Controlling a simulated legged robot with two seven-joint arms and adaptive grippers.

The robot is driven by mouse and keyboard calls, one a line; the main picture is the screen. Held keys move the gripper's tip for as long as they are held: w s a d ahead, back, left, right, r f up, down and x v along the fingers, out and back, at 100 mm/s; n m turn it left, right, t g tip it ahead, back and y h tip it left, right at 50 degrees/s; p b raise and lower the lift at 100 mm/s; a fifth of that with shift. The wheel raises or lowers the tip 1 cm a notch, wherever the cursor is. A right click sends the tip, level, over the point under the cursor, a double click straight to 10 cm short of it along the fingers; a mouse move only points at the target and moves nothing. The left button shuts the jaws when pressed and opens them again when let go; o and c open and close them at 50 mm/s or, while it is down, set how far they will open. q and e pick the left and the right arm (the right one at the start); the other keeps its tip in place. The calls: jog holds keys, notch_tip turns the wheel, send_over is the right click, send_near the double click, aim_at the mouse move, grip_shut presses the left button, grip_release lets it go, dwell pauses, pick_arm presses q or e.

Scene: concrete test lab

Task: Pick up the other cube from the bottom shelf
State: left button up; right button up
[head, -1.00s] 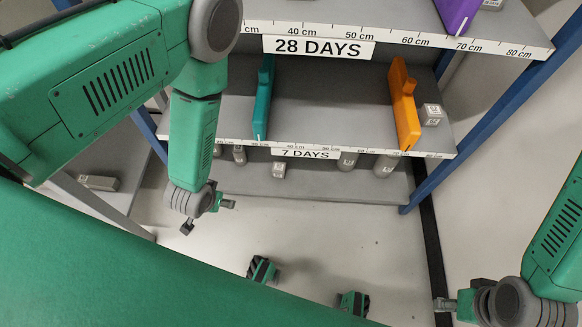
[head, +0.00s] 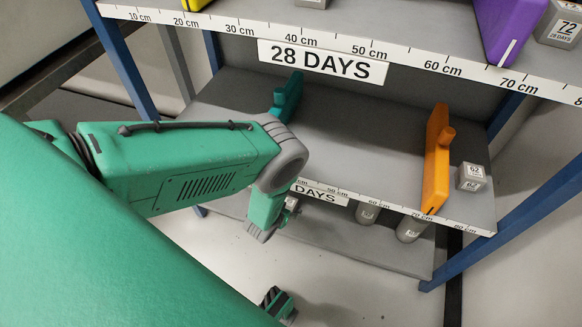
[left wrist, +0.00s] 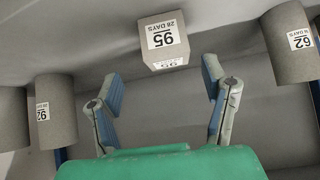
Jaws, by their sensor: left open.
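A grey concrete cube (left wrist: 163,42) labelled 95, 28 DAYS, stands on the bottom shelf in the left wrist view. My left gripper (left wrist: 161,76) is open, with its two fingers spread on either side below the cube in that picture. The cube is not between closed fingers, and I cannot tell whether either finger touches it. In the head view my left gripper (head: 287,212) is at the front of the bottom shelf (head: 345,243), under the 7 DAYS label, and largely hidden by my arm. My right gripper is not in view.
Grey cylinders flank the cube, one labelled 92 (left wrist: 55,110) and one labelled 62 (left wrist: 290,43). The middle shelf above holds a green divider (head: 287,97), an orange divider (head: 437,160) and another cube (head: 471,177). A blue post (head: 510,222) stands right.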

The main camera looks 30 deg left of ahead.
aim_at(288, 205)
pick_arm(q)
jog(key=shift+w+f, duration=0.15)
jog(key=shift+w, duration=0.05)
jog(key=shift+w+f+b, duration=0.2)
jog(key=shift+f+b, duration=0.1)
jog(key=shift+b, duration=0.05)
jog(key=w+a+f+b, duration=0.2)
jog(key=f, duration=0.1)
jog(key=shift+w+f+b, duration=0.2)
jog(key=shift+b, duration=0.1)
jog(key=shift+w+f, duration=0.2)
jog(key=shift+w, duration=0.05)
jog(key=shift+w+d+r, duration=0.15)
jog(key=shift+d+r, duration=0.2)
jog(key=shift+d, duration=0.2)
jog(key=c, duration=1.1)
jog(key=shift+a, duration=0.25)
jog(key=c, duration=0.4)
jog(key=shift+o, duration=0.2)
jog(key=shift+a+f, duration=0.15)
jog(key=shift+a, duration=0.1)
jog(key=shift+s+d, duration=0.1)
jog(key=shift+s, duration=0.1)
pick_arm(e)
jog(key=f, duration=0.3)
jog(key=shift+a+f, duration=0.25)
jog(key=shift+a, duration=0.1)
